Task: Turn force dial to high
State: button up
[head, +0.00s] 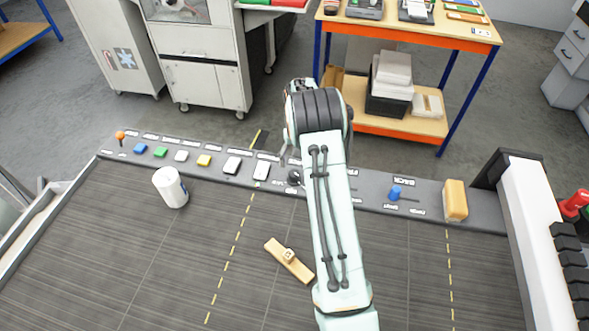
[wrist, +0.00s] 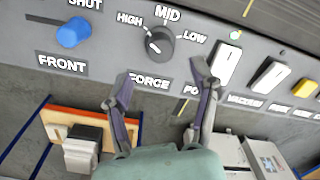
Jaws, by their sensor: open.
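The force dial (wrist: 160,43) is a dark round knob on the grey panel. HIGH, MID and LOW labels arc around its upper side and FORCE stands below it in the wrist view. A small white mark shows on the left part of its face; I cannot tell exactly which label it points to. In the head view the dial (head: 294,177) is a dark knob just left of my arm. My gripper (wrist: 160,72) is open and empty, its fingers spread below the dial and apart from it. In the head view my arm hides most of the gripper.
A blue FRONT knob (wrist: 73,32) is left of the dial in the wrist view, and white switches (wrist: 227,64) are to its right. A yellow block (head: 455,200) sits at the panel's right.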

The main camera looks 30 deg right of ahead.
notch_tip(320, 180, up, 6)
dwell(0.6)
jog(key=a+r+n+t, duration=0.1)
jog(key=a+r, duration=0.3)
jog(key=r, duration=0.3)
jog(key=a+r+n+t, duration=0.1)
jog(key=a+r+t, duration=0.1)
jog(key=a+r, duration=0.35)
jog(key=s+a+r+n, duration=0.1)
jog(key=s+a+r, duration=0.45)
jog(key=r, duration=0.25)
jog(key=s+a+n, duration=0.1)
jog(key=s+a, duration=0.4)
jog(key=s, duration=0.6)
jog(key=s+f+g, duration=0.1)
jog(key=s+f, duration=0.4)
jog(key=s, duration=0.2)
jog(key=s+a+f+g, duration=0.1)
jog(key=s+f+g, duration=0.1)
jog(key=s+f, duration=0.2)
jog(key=s, duration=0.3)
jog(key=shift+s+a+f+y, duration=0.25)
jog(key=shift+s+f+y, duration=0.05)
jog(key=shift+f, duration=0.1)
